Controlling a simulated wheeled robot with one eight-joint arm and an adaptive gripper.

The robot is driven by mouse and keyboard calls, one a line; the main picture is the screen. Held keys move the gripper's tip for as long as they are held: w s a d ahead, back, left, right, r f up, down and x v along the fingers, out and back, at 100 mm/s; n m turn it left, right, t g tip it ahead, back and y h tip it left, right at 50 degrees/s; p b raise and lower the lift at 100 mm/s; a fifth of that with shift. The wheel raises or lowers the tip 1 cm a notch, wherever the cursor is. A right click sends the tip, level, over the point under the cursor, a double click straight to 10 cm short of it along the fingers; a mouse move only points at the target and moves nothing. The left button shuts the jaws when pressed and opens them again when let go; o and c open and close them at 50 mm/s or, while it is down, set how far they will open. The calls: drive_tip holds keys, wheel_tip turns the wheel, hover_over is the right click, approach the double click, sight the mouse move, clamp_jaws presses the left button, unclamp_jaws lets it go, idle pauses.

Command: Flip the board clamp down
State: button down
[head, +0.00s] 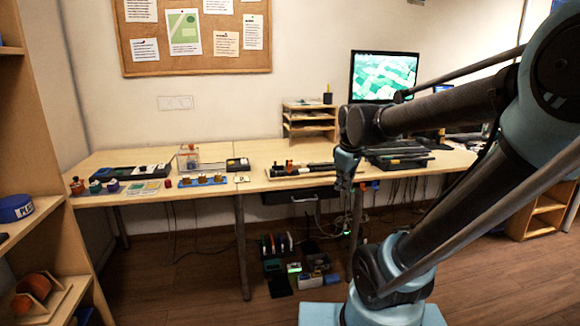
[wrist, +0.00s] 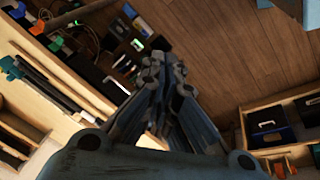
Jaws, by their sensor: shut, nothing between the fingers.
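My gripper (head: 345,180) hangs beside the front edge of the desk in the head view, to the right of the long dark tools. In the wrist view my gripper (wrist: 163,68) has its fingers together and empty, with the floor and desk edge beyond. A small clear stand with reddish parts (head: 188,157) sits at the back of the desk, left of centre, far from my gripper. A small orange upright part (head: 290,166) stands by the dark tools. I cannot tell which of these is the board clamp or how its lever stands.
The wooden desk (head: 225,186) carries a dark tray (head: 120,172), a blue strip with several small parts (head: 204,181) and a paper organiser (head: 310,120). A monitor (head: 383,76) stands at the back. Boxes (head: 310,282) lie on the floor below. A shelf stands at left.

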sight(289, 163)
drive_tip(key=w+a+r+n, duration=0.3)
drive_tip(key=w+a+n, duration=0.2)
drive_tip(key=w+a, duration=0.3)
drive_tip(key=w+a+r+n+t+y, duration=0.1)
drive_tip(key=w+a+r+n, duration=0.2)
drive_tip(key=w+a+n, duration=0.3)
drive_tip(key=w+a, duration=0.2)
drive_tip(key=w, duration=0.1)
drive_tip(key=shift+w+a, duration=0.3)
drive_tip(key=shift+w, duration=0.05)
drive_tip(key=w+f, duration=0.2)
drive_tip(key=f, duration=0.1)
drive_tip(key=w+a+f, duration=0.1)
drive_tip(key=w+f, duration=0.1)
drive_tip(key=w+a+f, duration=0.1)
drive_tip(key=w+f, duration=0.1)
drive_tip(key=f, duration=0.1)
drive_tip(key=shift+w+f, duration=0.3)
drive_tip(key=shift+w+a+r, duration=0.1)
drive_tip(key=shift+w, duration=0.6)
drive_tip(key=shift+a+r, duration=0.1)
drive_tip(key=shift+a, duration=0.05)
